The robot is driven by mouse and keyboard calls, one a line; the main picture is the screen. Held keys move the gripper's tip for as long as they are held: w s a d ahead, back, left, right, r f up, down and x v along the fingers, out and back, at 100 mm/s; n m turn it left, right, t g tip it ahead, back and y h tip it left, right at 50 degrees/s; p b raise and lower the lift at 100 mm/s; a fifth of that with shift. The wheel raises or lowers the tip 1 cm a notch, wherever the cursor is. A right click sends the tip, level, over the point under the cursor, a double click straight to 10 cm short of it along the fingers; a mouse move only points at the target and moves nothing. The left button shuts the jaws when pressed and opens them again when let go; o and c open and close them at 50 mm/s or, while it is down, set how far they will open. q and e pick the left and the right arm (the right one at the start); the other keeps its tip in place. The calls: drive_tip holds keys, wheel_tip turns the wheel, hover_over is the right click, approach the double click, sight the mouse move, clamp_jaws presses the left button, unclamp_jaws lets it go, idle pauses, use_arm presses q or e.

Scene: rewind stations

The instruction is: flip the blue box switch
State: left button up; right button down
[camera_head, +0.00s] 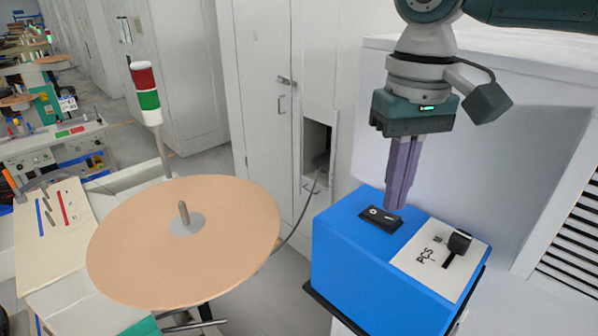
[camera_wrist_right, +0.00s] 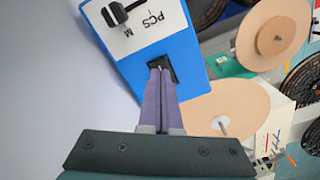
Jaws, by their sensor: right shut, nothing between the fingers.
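The blue box (camera_head: 345,262) stands at the lower right of the head view. Its top carries a black rocker switch (camera_head: 380,219) and a white panel marked PCS (camera_head: 420,268) with a black lever (camera_head: 458,244). My right gripper (camera_head: 394,206) points down with its purple fingers shut and empty, its tips at or just above the far side of the rocker switch. In the right wrist view the fingertips (camera_wrist_right: 159,70) overlap the switch and hide part of it; the blue box (camera_wrist_right: 183,38) shows behind them. I cannot tell whether they touch. My left gripper is in neither view.
A large tan disc (camera_head: 140,245) on a spindle stands left of the box. A red and green signal light (camera_head: 147,93) rises behind it. A white cabinet (camera_head: 475,130) stands behind the box, and a grey cable (camera_head: 302,212) runs nearby.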

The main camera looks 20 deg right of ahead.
sight(391, 219)
drive_tip(key=shift+f+b, duration=0.45)
drive_tip(key=shift+f, duration=0.5)
idle(0.9)
wheel_tip(391, 219, up, 7)
drive_tip(key=p, duration=0.8)
drive_tip(key=shift+r+p, duration=0.1)
drive_tip(key=shift+p, duration=0.2)
